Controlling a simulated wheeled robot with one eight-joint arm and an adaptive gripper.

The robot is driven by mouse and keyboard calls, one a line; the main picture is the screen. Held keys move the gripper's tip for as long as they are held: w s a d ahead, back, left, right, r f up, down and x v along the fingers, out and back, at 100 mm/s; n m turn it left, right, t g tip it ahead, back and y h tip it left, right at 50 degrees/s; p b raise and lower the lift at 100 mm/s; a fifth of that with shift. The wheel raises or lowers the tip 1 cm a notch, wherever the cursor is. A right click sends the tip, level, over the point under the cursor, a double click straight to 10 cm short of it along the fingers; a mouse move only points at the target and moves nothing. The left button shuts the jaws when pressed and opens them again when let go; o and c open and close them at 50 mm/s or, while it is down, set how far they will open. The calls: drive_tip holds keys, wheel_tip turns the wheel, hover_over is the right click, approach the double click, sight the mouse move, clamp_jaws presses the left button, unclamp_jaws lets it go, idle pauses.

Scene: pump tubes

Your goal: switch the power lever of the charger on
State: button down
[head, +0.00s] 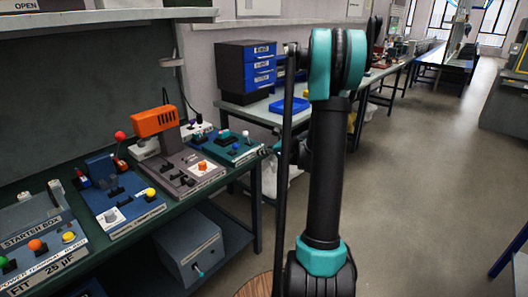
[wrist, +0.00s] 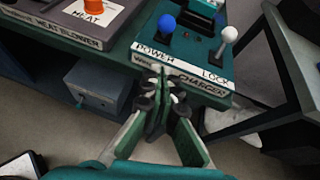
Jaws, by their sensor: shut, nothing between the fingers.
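The charger (wrist: 190,58) is a teal box with a white front label reading POWER, LOCK and CHARGER. Its power lever (wrist: 167,24) has a blue ball knob and stands above the word POWER. The lock lever (wrist: 229,35) has a pale grey ball knob and leans at the right. In the head view the charger (head: 240,158) sits at the right end of the green bench. My gripper (wrist: 157,72) is shut and empty, its tips in front of the label's left part, below the power lever in the picture. Contact cannot be told.
A heat blower (wrist: 78,20) with an orange knob (wrist: 96,5) stands left of the charger. A grey box (wrist: 100,88) sits below the bench. A dark table frame (wrist: 290,70) stands at the right. Open floor (head: 420,190) lies right of my arm.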

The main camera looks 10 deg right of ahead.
sight(235, 149)
drive_tip(key=w+a, duration=0.5)
drive_tip(key=a, duration=0.1)
drive_tip(key=shift+w+f, duration=0.3)
drive_tip(key=shift+f, duration=0.15)
drive_tip(key=shift+r, duration=0.15)
drive_tip(key=shift+w+r+g+h, duration=0.15)
drive_tip(key=shift+g+h, duration=0.15)
